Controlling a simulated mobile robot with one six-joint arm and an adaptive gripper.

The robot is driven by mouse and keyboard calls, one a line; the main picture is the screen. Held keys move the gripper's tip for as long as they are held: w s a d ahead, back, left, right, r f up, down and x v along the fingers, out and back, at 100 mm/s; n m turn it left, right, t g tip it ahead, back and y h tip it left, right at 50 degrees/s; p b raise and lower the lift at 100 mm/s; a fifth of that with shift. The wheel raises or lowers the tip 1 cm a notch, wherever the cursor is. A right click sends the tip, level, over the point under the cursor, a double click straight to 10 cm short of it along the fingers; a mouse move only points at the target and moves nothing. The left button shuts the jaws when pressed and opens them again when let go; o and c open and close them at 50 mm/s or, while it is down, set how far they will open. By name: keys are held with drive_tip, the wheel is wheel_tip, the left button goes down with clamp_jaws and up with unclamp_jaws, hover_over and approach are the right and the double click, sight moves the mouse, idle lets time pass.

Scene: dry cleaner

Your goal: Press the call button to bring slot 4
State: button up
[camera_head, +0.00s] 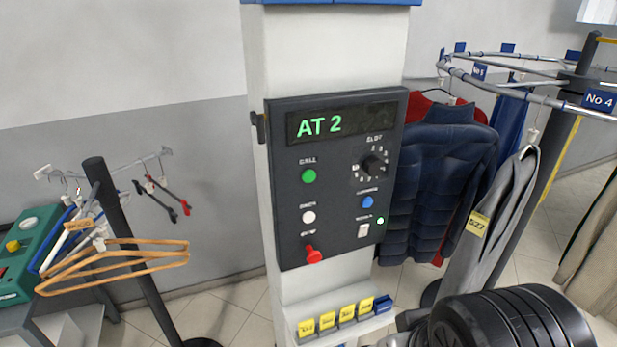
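A dark control panel (345,240) is fixed to a white column. Its display (342,122) reads "AT 2" in green. The green call button (309,176) is at the panel's left, under a label that seems to read "CALL". A black slot dial (374,164) with a ring of small marks is at the upper right; the number it points to is too small to read. My gripper is not in view; a large black ribbed part at the lower right seems to be my arm.
The panel also has a white button (308,217), a blue button (367,202), a red knob (314,255) and a white switch (363,230) beside a small lit lamp. Yellow tags (327,321) stand below. A garment rail (545,98) is right, a hanger stand (128,240) left.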

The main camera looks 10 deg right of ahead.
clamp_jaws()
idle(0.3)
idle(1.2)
